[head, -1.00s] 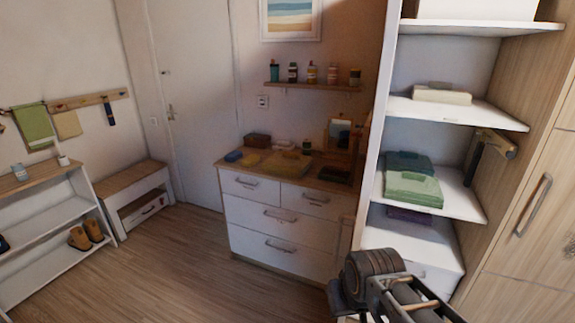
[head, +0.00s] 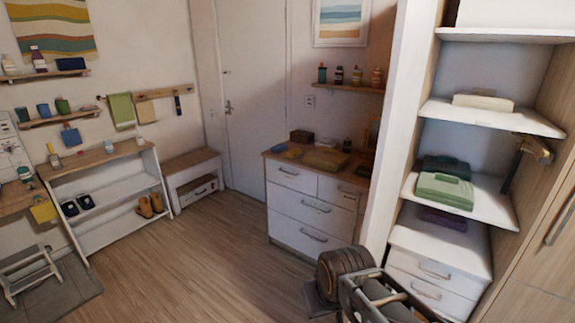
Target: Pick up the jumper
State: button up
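Several folded cloth items are in view, and I cannot tell for sure which is the jumper. A light green folded garment (head: 444,191) lies on a shelf of the open wardrobe at right, in front of a dark teal folded item (head: 445,167). A purple folded item (head: 443,218) lies on the surface below. A mustard folded cloth (head: 325,160) lies on the dresser top. My gripper's fingertips cannot be made out.
A white dresser (head: 298,213) stands at the back by a closed door (head: 251,80). A white upright panel (head: 407,125) bounds the wardrobe on its left. A shoe rack (head: 110,186) and low bench (head: 193,180) line the left. The wooden floor (head: 190,260) between is clear.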

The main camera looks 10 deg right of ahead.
aim_at(332, 160)
jog(key=u, duration=0.7)
jog(key=i, duration=0.4)
jog(key=z, duration=0.5)
jog(key=i, duration=2.5)
jog(key=z, duration=0.85)
jog(key=i, duration=1.05)
jog(key=z, duration=0.25)
